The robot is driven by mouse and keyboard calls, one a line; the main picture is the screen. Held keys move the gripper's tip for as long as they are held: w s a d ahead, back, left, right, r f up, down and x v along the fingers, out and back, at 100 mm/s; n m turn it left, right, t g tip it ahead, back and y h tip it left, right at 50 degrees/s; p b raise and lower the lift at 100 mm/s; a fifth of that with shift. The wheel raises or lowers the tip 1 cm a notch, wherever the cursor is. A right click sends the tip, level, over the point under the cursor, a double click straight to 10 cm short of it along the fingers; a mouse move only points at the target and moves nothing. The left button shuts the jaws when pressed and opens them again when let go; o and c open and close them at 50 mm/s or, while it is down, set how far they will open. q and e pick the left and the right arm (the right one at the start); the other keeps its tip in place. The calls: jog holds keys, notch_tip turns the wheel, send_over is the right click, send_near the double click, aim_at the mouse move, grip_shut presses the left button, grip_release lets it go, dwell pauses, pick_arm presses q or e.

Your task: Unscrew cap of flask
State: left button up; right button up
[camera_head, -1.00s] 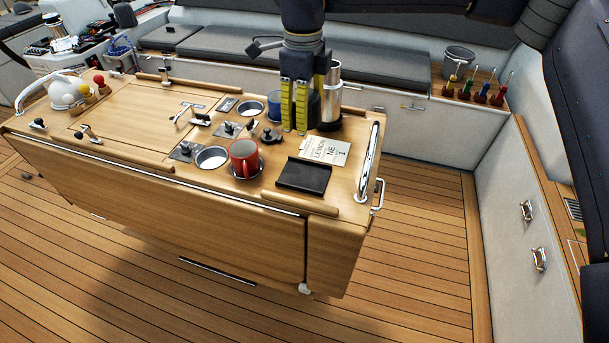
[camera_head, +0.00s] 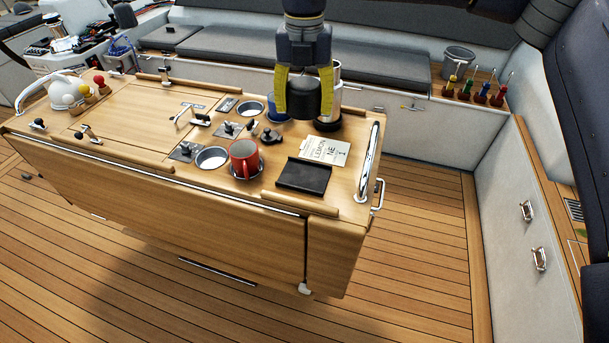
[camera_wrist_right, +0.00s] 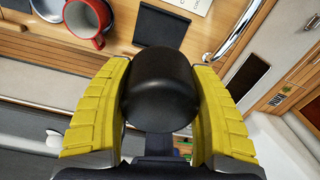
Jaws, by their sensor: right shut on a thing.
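A steel flask (camera_head: 334,98) stands upright on the table's far right part, partly hidden behind my right gripper. My right gripper (camera_head: 304,105) points down with its two yellow fingers on either side of a black round cap (camera_wrist_right: 160,68). The fingers are shut on this cap, which also shows dark between them in the head view (camera_head: 303,94). In the head view the cap appears in front and to the left of the flask's steel body. The wrist view hides what lies beneath the cap, so contact there cannot be told. My left gripper is not in view.
A red mug (camera_head: 244,158) stands near the table's front. A blue cup (camera_head: 277,108) is close behind the gripper's left finger. A black tray (camera_head: 304,176) and a printed card (camera_head: 325,151) lie in front. A steel handrail (camera_head: 368,162) bounds the table's right end.

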aim_at(305, 176)
notch_tip(305, 176, down, 20)
dwell(0.9)
jog(key=shift+f, duration=0.1)
jog(key=o, duration=1.3)
